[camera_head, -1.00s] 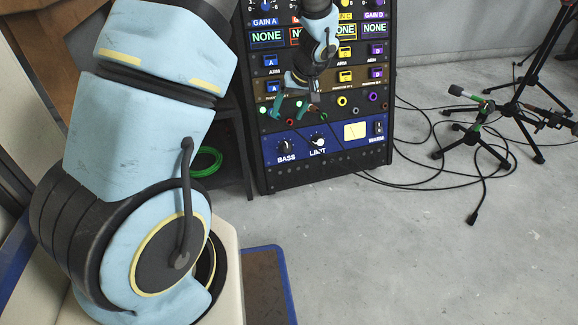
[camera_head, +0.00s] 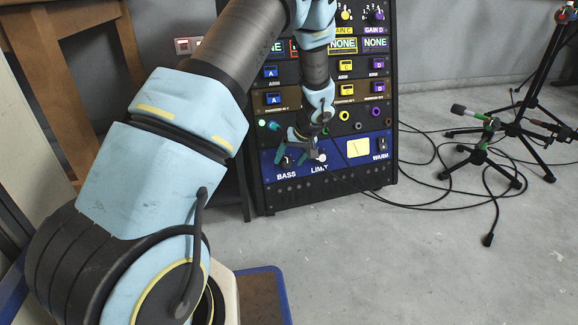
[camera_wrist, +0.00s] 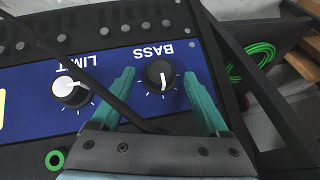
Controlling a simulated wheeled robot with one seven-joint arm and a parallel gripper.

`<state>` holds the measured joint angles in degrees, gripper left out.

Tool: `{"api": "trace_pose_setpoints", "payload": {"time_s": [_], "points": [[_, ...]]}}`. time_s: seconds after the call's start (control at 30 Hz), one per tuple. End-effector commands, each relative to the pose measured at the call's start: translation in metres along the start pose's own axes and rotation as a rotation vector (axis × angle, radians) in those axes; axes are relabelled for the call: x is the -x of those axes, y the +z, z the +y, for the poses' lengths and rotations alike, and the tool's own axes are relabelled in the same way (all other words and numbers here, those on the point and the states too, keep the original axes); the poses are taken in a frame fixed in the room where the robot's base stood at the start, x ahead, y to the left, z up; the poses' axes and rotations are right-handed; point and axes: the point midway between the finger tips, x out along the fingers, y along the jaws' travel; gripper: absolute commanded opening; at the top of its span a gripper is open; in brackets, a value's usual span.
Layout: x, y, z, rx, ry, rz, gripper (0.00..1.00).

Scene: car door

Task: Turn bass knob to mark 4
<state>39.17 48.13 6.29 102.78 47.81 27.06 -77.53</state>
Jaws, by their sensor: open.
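The black bass knob (camera_wrist: 159,74) sits on the blue panel beside the word BASS, which appears upside down in the wrist view. Its white pointer line points down in that view. My gripper (camera_wrist: 159,73) is open, with one teal finger on each side of the knob. Small gaps show between the fingers and the knob, and I cannot tell whether the tips are level with it in depth. In the head view my gripper (camera_head: 291,156) is in front of the blue panel, and the bass knob (camera_head: 287,163) is partly hidden.
Coloured sockets (camera_head: 344,115) and buttons sit higher on the rack. A green cable (camera_wrist: 252,62) hangs beside the rack. Black cables (camera_head: 430,175) and stands occupy the floor at right.

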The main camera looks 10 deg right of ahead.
Motion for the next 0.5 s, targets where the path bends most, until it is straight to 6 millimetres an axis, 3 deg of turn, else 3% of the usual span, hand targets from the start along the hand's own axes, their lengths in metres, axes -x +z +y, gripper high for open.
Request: {"api": "trace_pose_setpoints", "payload": {"time_s": [0.1, 0.4, 0.5], "points": [[-0.0093, 0.0008, 0.0001, 0.001, 0.000, -0.001, 0.78], [-0.0103, 0.0002, -0.0002, 0.000, 0.000, -0.001, 0.78], [-0.0102, 0.0002, -0.0003, 0.000, 0.000, -0.001, 0.69]]}}
